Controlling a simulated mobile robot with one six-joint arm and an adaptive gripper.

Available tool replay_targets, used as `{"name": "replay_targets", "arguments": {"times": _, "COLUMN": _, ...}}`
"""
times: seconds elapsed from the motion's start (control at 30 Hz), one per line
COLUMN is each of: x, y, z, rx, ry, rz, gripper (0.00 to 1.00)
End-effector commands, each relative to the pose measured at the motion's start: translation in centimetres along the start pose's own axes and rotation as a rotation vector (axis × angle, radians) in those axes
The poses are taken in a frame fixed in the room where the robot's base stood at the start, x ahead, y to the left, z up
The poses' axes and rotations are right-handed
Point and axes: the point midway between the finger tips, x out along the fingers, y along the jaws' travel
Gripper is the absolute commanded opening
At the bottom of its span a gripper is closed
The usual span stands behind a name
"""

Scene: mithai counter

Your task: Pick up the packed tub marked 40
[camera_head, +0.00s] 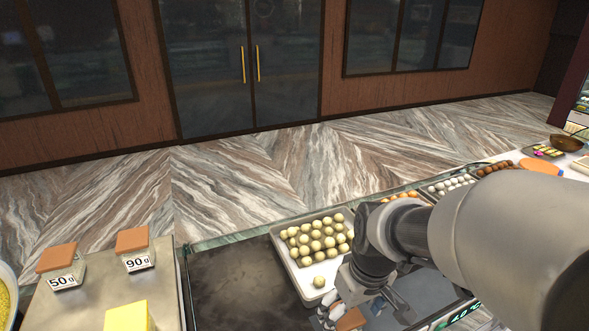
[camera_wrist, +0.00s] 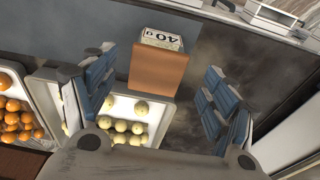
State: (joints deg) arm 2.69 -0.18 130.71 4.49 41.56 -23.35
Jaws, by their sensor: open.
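The tub marked 40 (camera_wrist: 158,72) shows in the wrist view with a brown-orange lid and a white label reading "40 g", upside down in that picture. It appears between the two blue-padded fingers of my gripper (camera_wrist: 160,64), with a clear gap on each side. My gripper is open and holds nothing. In the head view my gripper (camera_head: 343,306) is low at the bottom edge, partly hidden by my arm. A brown lid (camera_head: 351,319) shows there beside the fingers, and its label is hidden.
A tray of pale round sweets (camera_head: 294,262) lies close beside my gripper. Tubs marked 50 g (camera_head: 61,268) and 90 g (camera_head: 134,249) stand on the left counter near a yellow block (camera_head: 129,316). The dark counter top (camera_head: 235,285) between is clear.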

Motion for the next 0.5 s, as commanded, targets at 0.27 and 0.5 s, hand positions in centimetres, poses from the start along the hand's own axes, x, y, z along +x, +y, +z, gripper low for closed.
{"name": "replay_targets", "arguments": {"times": 0.27, "x": 2.2, "y": 0.0, "z": -0.1, "rx": 0.0, "ry": -0.002, "rz": 0.0, "gripper": 0.78}}
{"name": "replay_targets", "arguments": {"times": 0.5, "x": 5.8, "y": 0.2, "z": -0.7, "rx": -0.001, "ry": -0.003, "rz": 0.0, "gripper": 0.78}}
